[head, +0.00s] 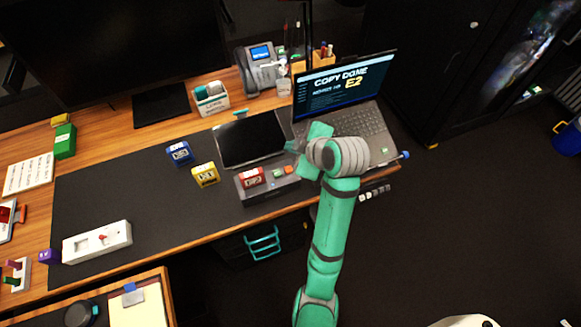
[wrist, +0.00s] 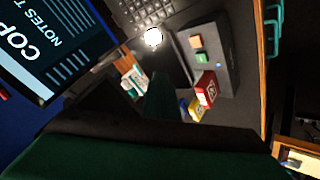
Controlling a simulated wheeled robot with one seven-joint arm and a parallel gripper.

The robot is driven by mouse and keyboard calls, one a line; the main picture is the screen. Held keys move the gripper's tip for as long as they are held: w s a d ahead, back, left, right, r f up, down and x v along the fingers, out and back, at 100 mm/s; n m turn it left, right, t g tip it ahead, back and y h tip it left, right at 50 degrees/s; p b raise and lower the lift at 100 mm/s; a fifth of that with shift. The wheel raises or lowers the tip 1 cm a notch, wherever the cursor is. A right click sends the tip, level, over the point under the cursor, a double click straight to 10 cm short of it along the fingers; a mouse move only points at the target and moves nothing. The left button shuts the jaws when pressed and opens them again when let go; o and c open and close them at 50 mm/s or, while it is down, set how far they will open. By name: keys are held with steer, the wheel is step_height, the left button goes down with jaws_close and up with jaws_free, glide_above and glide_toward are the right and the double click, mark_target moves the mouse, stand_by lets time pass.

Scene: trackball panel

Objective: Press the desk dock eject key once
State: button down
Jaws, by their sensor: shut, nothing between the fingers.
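The desk dock (head: 268,192) is a dark grey box at the desk's front edge, left of the laptop. A red block marked with a label (head: 252,178) sits on its left part. A green key (head: 278,172) and an orange key (head: 289,169) are to its right. In the wrist view the dock (wrist: 222,62) shows its green key (wrist: 201,57), orange key (wrist: 195,41) and red block (wrist: 206,90). I cannot read any key marking. My gripper (head: 296,146) is shut and empty, above the desk behind the dock's right end, apart from the keys.
The open laptop (head: 362,124) reads "COPY DONE" and "E2". A dark tablet-like pad (head: 250,140) lies behind the dock. Blue (head: 179,152) and yellow (head: 205,174) blocks stand to its left. The dark mat (head: 130,195) has clear room.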

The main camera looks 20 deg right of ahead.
glide_above(289, 169)
steer(key=s, duration=0.1)
step_height(289, 169, down, 7)
steer(key=shift+s+d+r, duration=0.15)
steer(key=shift+f, duration=1.05)
stand_by(1.4)
steer(key=shift+f, duration=0.4)
steer(key=shift+f, duration=0.45)
stand_by(0.6)
steer(key=shift+r, duration=0.9)
